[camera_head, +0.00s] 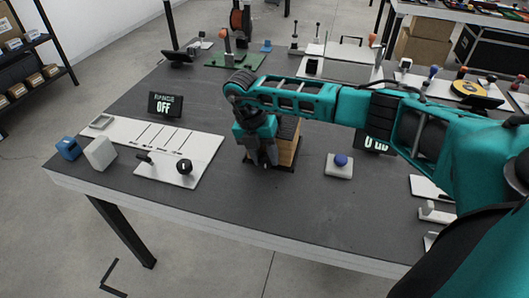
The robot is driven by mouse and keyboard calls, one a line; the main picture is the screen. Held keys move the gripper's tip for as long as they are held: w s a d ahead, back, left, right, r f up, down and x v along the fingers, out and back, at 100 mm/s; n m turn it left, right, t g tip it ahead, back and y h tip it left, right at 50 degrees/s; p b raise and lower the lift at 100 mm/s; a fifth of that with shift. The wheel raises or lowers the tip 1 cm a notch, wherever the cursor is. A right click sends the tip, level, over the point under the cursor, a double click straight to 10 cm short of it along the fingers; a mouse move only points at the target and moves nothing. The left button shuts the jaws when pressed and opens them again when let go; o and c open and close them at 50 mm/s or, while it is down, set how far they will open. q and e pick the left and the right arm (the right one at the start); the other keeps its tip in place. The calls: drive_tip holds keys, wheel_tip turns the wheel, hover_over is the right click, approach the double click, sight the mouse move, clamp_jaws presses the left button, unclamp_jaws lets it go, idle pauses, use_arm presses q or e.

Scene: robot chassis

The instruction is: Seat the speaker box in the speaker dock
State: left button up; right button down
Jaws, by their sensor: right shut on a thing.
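The speaker box (287,149), with light wooden sides and a dark top, stands upright near the middle of the table. Its lower edge is at a flat black base, which looks like the speaker dock (284,168). My right gripper (264,160) is shut on the speaker box at its near left side and hides part of it. I cannot tell whether the box rests fully in the dock or sits slightly above it. My left gripper is not in view.
A white pad with a blue button (339,166) lies to the right of the box. A white panel with a black knob (183,167) and a display reading OFF (165,105) are to the left. A white block (99,152) stands near the left edge. The table front is clear.

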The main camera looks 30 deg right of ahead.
drive_tip(key=shift+f, duration=0.15)
idle(0.6)
drive_tip(key=c, duration=0.6)
unclamp_jaws()
drive_tip(key=shift+f, duration=0.1)
drive_tip(key=v, duration=1.3)
drive_tip(key=shift+s, duration=0.1)
